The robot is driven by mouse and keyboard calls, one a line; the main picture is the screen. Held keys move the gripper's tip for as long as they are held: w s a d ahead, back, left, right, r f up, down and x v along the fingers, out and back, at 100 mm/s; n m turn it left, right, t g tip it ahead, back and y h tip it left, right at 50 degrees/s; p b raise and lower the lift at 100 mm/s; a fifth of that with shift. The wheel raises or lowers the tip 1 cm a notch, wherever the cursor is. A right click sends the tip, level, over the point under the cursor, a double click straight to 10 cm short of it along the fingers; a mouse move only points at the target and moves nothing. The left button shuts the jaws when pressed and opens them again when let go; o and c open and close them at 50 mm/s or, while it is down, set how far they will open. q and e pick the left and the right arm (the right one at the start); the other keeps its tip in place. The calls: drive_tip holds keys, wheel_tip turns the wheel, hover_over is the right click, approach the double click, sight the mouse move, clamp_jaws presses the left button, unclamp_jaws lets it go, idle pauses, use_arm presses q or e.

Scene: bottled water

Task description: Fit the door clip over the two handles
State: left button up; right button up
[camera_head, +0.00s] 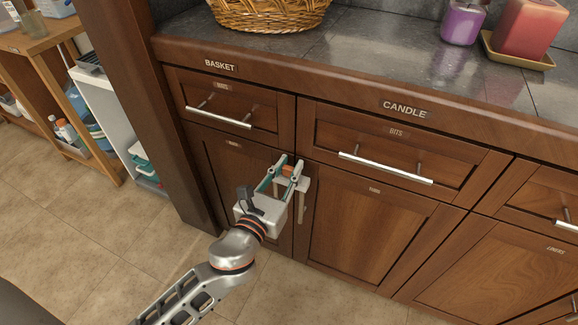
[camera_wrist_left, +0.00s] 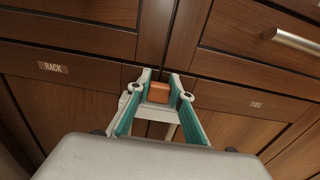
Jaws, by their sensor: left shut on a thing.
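My left gripper (camera_head: 288,170) is shut on the door clip (camera_head: 291,182), a pale clip with an orange grip block. In the left wrist view the orange block of the clip (camera_wrist_left: 158,93) sits between the two teal fingers, with the pale part below it. The clip is in front of the gap between two cabinet doors, at the tops of their handles. The right door's handle (camera_head: 301,207) is a vertical metal bar, partly visible below the clip. The left door's handle is hidden behind my gripper. I cannot tell whether the clip is around or only beside the handles.
Two drawers with horizontal bar handles (camera_head: 218,118) (camera_head: 385,169) are above the doors. The countertop (camera_head: 370,62) holds a wicker basket (camera_head: 268,10), a purple candle jar (camera_head: 462,22) and a red candle (camera_head: 528,28) on a tray. Open tiled floor (camera_head: 110,240) lies left.

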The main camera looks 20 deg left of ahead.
use_arm(q)
drive_tip(key=shift+f, duration=0.35)
use_arm(e)
drive_tip(key=shift+s+f, duration=0.25)
drive_tip(key=shift+f, duration=0.2)
use_arm(q)
drive_tip(key=o, duration=1)
drive_tip(key=shift+o, duration=0.2)
use_arm(e)
drive_tip(key=shift+s, duration=0.2)
